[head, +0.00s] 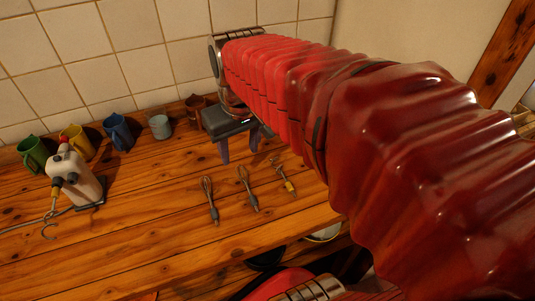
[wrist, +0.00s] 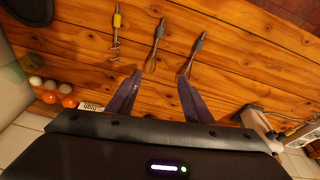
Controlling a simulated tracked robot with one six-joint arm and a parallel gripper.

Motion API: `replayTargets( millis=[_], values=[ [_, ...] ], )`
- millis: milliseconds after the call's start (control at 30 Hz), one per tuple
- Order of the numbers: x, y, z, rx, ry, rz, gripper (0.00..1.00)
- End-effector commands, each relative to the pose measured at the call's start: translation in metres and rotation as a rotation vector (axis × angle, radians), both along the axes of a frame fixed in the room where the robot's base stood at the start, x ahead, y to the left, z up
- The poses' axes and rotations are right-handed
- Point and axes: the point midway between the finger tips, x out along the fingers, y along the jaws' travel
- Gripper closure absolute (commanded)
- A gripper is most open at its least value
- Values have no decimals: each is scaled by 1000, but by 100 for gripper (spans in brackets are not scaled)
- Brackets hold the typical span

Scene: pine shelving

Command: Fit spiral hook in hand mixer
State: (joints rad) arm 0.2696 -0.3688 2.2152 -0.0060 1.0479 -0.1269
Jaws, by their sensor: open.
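The pale hand mixer (head: 78,178) stands at the left of the counter. A hook (head: 48,230) with a yellowish shaft hangs at its front. Part of the mixer shows at lower right in the wrist view (wrist: 262,124). My gripper (head: 244,147) is open and empty above the counter, behind the attachments. In the wrist view its fingers (wrist: 160,78) point towards them, touching none.
Two whisks (head: 209,198) (head: 247,188) lie left of the spiral hook. Several mugs (head: 118,132) line the tiled wall. Orange and white egg-like objects (wrist: 50,97) sit at left in the wrist view. Bare counter lies between mixer and whisks.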

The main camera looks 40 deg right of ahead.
Motion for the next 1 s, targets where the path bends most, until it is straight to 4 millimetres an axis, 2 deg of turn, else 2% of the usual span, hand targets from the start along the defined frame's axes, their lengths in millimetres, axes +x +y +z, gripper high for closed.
replayTargets(
  millis=[33,200,500,700,1000],
  values=[
    [5,-14,-3,4,25,-19,54],
    [17,-54,-10,23,96,-64,54],
    [25,-124,-30,73,206,-131,54],
    [25,-143,-36,88,230,-147,54],
    [25,-144,-37,89,231,-148,54]
  ],
)
